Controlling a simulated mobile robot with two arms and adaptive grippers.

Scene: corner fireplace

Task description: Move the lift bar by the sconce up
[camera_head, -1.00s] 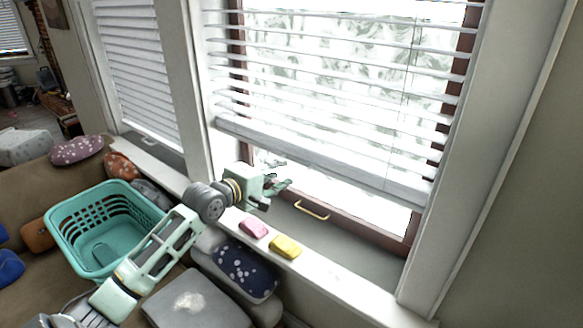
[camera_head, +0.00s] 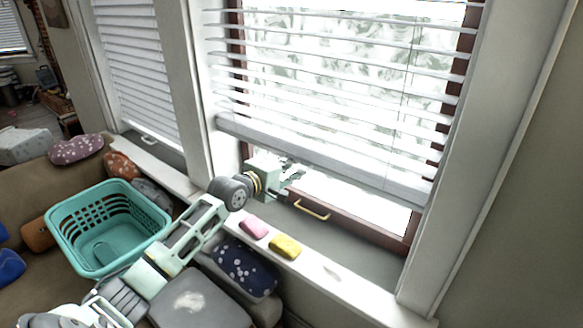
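A brass lift bar (camera_head: 312,210) is fixed on the low rail of the brown window sash, behind the sill. A second, pale bar (camera_head: 148,140) shows at the foot of the left window. No sconce is in view, so I cannot tell which bar is by it. My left gripper (camera_head: 293,174) is just above and left of the brass bar, in front of the glass. Its fingers look parted and hold nothing that I can see. The brass bar is not covered by it. My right gripper is not in view.
A pink block (camera_head: 254,228) and a yellow block (camera_head: 286,246) lie on the white sill (camera_head: 345,288). White blinds (camera_head: 320,165) hang over the upper sash. A teal basket (camera_head: 125,267) and cushions (camera_head: 243,265) are at the left and below the sill.

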